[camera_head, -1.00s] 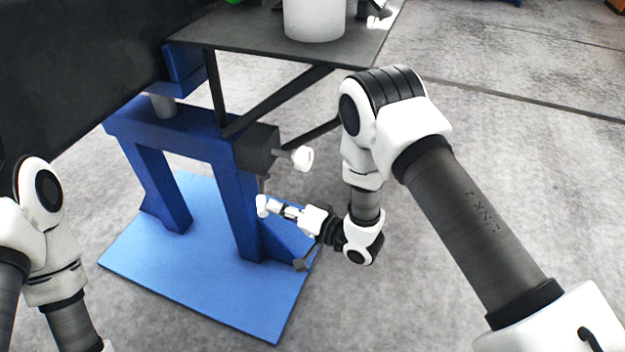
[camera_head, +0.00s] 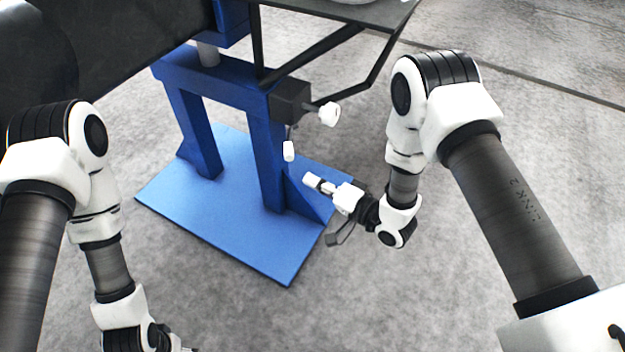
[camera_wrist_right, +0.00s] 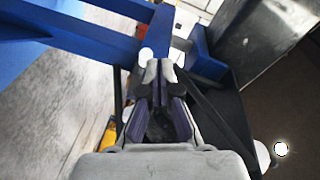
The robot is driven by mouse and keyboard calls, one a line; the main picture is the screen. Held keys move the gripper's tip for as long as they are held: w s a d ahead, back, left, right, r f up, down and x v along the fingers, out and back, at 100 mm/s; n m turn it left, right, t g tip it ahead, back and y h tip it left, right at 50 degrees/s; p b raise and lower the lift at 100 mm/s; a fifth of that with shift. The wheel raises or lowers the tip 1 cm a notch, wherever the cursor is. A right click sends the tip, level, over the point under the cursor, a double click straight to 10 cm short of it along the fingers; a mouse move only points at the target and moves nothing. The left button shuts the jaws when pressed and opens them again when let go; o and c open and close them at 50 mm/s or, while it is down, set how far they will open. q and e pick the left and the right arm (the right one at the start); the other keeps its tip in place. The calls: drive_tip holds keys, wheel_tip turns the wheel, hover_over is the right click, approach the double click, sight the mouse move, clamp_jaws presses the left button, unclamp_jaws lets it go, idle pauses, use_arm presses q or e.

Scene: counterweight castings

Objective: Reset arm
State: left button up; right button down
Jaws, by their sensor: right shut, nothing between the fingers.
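My right gripper (camera_head: 315,182) is shut and empty in the head view, low beside the blue stand. A small white piece (camera_head: 289,151) hangs below the stand's black box, just up and left of the fingertips, with a gap between. In the right wrist view the right gripper's fingers (camera_wrist_right: 164,72) are together with nothing held. My left arm comes down the left side of the head view; its wrist reaches the bottom edge and the fingers are out of the picture.
The blue stand (camera_head: 265,155) rises from a flat blue base plate (camera_head: 225,215). A white knob (camera_head: 328,114) sticks out right from its black box (camera_head: 290,101). A dark grey shelf (camera_head: 375,14) on black braces is above. Grey floor lies open around the base.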

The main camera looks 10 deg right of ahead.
drive_tip(key=shift+w+f, duration=0.1)
drive_tip(key=shift+w, duration=0.05)
drive_tip(key=shift+d, duration=0.1)
drive_tip(key=s+d+f+m+g+h, duration=0.1)
drive_tip(key=s+d+f+g+h, duration=0.4)
drive_tip(key=s+d+f+h, duration=0.55)
drive_tip(key=s+d+f+n+g+h, duration=0.1)
drive_tip(key=s+d+f+n+g, duration=0.2)
drive_tip(key=s, duration=0.7)
drive_tip(key=s+d+f+n+g, duration=0.1)
drive_tip(key=s+d+f+g, duration=0.2)
drive_tip(key=s, duration=0.7)
wheel_tip(320, 180, up, 21)
drive_tip(key=n+g+p, duration=0.1)
drive_tip(key=p, duration=1.8)
drive_tip(key=shift+d+f+n+p, duration=0.15)
drive_tip(key=shift+f+n+p, duration=0.05)
drive_tip(key=shift+n+p, duration=0.15)
